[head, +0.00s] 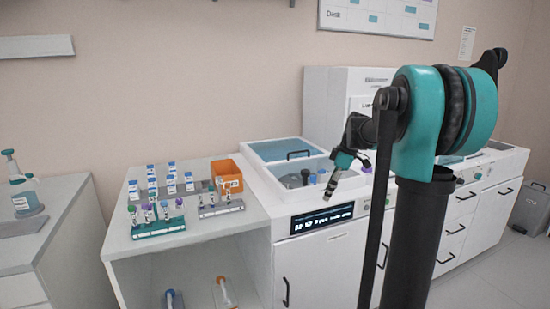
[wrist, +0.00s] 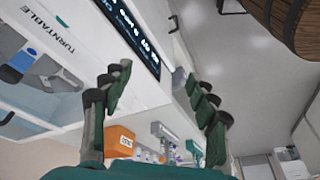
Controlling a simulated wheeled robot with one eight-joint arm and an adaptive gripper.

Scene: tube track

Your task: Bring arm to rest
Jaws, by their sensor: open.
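My gripper (head: 346,172) hangs at the end of my teal and black arm, in front of the white bench machine. Its fingers are apart with nothing between them, as the wrist view also shows (wrist: 163,92). The arm is folded, with the forearm reaching left from the large teal joint. In the head view the gripper overlaps the front right part of the machine's top (head: 262,176); I cannot tell its exact distance from it.
A white table (head: 218,226) at left holds a teal tube rack (head: 158,228), a grey rack (head: 221,208), several capped tubes and an orange box (head: 227,175). A dark display (head: 322,218) is on the machine's front. A grey bin (head: 529,208) stands on the floor at far right.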

